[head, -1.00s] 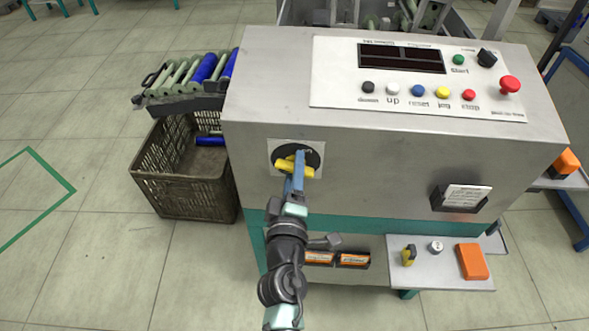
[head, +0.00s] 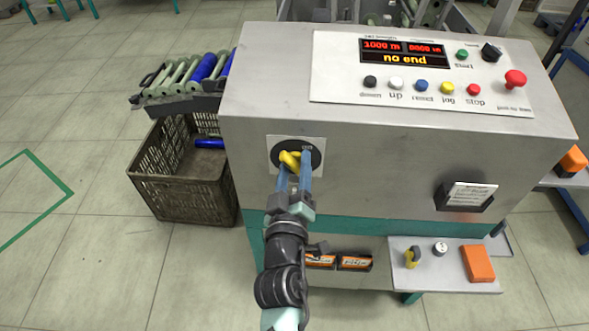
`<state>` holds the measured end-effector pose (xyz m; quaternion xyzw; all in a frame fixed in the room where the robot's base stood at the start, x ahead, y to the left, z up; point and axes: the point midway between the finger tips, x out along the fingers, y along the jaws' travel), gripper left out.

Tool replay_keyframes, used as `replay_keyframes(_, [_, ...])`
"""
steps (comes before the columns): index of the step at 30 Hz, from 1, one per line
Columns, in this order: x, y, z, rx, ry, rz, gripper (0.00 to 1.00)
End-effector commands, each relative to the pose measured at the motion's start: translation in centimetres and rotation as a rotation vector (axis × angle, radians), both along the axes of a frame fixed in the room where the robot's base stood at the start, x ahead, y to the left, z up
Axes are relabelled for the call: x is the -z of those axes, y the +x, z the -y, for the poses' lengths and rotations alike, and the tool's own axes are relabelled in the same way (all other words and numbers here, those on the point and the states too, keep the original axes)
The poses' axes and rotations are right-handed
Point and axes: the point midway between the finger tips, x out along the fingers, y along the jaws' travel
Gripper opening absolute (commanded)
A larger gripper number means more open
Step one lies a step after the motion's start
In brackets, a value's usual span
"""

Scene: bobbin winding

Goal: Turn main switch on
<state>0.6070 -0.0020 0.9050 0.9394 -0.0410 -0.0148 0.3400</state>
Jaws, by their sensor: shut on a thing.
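The main switch is a yellow knob (head: 289,159) on a black round plate (head: 314,152) with a pale square backing, on the left of the machine's front face. The knob stands tilted and is partly hidden by the fingers. My gripper (head: 293,166) reaches up from below, its blue fingers shut on the yellow knob.
The top panel (head: 330,80) carries several coloured buttons and a red mushroom button (head: 515,79). A crate (head: 165,195) stands on the floor at left under a bobbin rack (head: 180,98). A small shelf (head: 440,272) juts out at lower right, holding a yellow-and-grey item and an orange box (head: 478,263).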

Motion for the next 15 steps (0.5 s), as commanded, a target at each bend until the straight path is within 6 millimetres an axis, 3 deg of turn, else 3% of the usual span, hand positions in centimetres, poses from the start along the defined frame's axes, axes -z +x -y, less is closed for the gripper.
replay_keyframes(6, [0.15,-0.02,-0.02,0.0,0.109,0.008,0.0])
replay_keyframes(15, [0.12,-0.02,-0.02,0.0,0.119,0.009,0.0])
